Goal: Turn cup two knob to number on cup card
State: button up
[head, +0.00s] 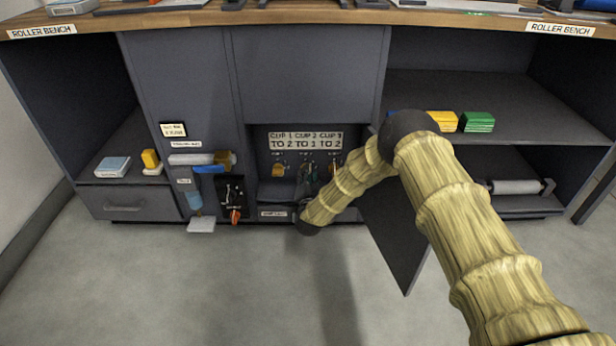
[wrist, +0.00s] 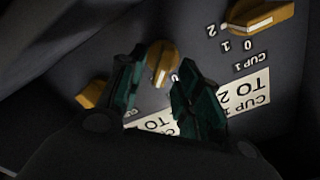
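The cup card (head: 305,140) above the knobs reads cup 1 to 2, cup 2 to 1, cup 3 to 2. The cup two knob (wrist: 160,62) is orange with a white pointer line on its lower part, facing the card side. My gripper (wrist: 163,62) is open, one dark green finger on each side of this knob; gaps show, and contact cannot be told. In the head view my gripper (head: 308,176) hides most of that knob. The cup one knob (wrist: 262,16) has its line aimed roughly toward its 2. The cup three knob (wrist: 93,93) is partly behind the left finger.
The knobs sit in a recess under the roller bench (head: 300,14). An open door (head: 398,235) hangs at the right, close to my arm. A black panel with a red-orange part (head: 235,215) is at the left. The floor in front is clear.

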jog(key=s, duration=1.2)
jog(key=s+d+f+n+g+y+p, duration=0.1)
jog(key=s+d+f+n+g, duration=0.2)
jog(key=s, duration=0.6)
jog(key=s+d+f+n+g+p, duration=0.1)
jog(key=s+d+f+g, duration=0.3)
jog(key=s+f, duration=0.3)
jog(key=s+d+f+n+g+y+p, duration=0.1)
jog(key=s+d+f+n+g, duration=0.2)
jog(key=s, duration=0.7)
jog(key=s+d+r+n+g+h+p, duration=0.15)
jog(key=s+d+g, duration=0.35)
jog(key=s, duration=0.9)
jog(key=s+d+r+g, duration=0.3)
jog(key=s+d, duration=0.4)
jog(key=s, duration=0.8)
notch_tip(320, 180, up, 37)
jog(key=p, duration=3.8)
jog(key=shift+w+r, duration=0.2)
jog(key=shift+w, duration=0.15)
